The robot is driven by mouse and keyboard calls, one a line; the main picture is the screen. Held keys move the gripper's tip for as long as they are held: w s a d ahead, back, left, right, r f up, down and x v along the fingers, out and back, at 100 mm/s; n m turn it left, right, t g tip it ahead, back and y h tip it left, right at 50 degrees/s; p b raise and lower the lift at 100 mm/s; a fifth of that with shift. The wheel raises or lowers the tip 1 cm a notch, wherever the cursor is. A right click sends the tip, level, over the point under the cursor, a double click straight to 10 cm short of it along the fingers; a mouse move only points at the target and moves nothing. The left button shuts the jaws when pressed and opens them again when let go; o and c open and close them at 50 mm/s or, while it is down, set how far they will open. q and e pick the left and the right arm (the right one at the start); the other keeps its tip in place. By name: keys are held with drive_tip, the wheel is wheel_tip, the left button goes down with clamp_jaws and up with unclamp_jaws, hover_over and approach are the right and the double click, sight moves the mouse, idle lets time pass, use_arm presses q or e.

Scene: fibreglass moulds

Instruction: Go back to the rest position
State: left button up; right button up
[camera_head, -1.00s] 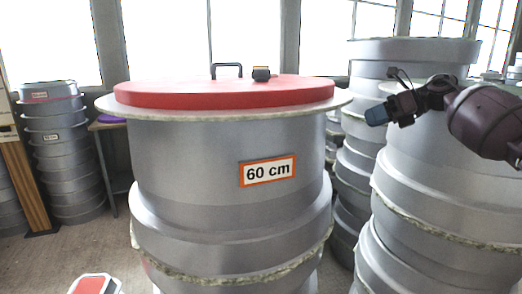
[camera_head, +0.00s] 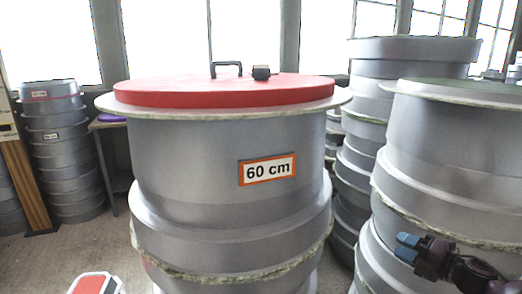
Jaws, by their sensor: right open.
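My right gripper (camera_head: 402,247) shows low at the right of the head view, in front of the right stack of grey moulds (camera_head: 440,160). It is open and holds nothing that I can see. My left gripper is not in view. A large grey mould labelled 60 cm (camera_head: 180,160) stands in the middle, with a red lid (camera_head: 200,94) on top. The lid bears a black handle (camera_head: 226,66) and a small dark block (camera_head: 261,73). My right gripper is apart from the lid, lower and to its right.
A stack of smaller grey moulds (camera_head: 59,160) stands at the left beside a small table (camera_head: 108,123). More moulds (camera_head: 365,110) stand behind at the right. A red and white object (camera_head: 93,284) lies low at the left. Some floor (camera_head: 70,250) is clear there.

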drive_tip(key=s+d+f+m+g+h, duration=0.1)
drive_tip(key=s+d+f+m+h, duration=0.4)
drive_tip(key=s, duration=0.6)
drive_tip(key=s+d+f+m+g+h, duration=0.1)
drive_tip(key=s+d+f+m+h, duration=0.2)
drive_tip(key=s+f+m, duration=0.6)
drive_tip(key=s+d+f+m+g+h, duration=0.1)
drive_tip(key=s+d+f+m+h, duration=0.25)
drive_tip(key=s, duration=0.85)
use_arm(q)
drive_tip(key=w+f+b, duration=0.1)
drive_tip(key=b, duration=0.2)
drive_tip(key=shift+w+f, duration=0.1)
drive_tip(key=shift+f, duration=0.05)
use_arm(e)
drive_tip(key=a+f+m, duration=0.3)
drive_tip(key=a+m, duration=0.1)
drive_tip(key=a, duration=0.6)
drive_tip(key=w+a+f+m+t, duration=0.1)
drive_tip(key=a+f+m, duration=0.3)
drive_tip(key=a, duration=0.7)
drive_tip(key=shift+f+m, duration=0.3)
drive_tip(key=shift+m, duration=0.05)
drive_tip(key=shift+a+y, duration=0.1)
drive_tip(key=shift+y, duration=0.15)
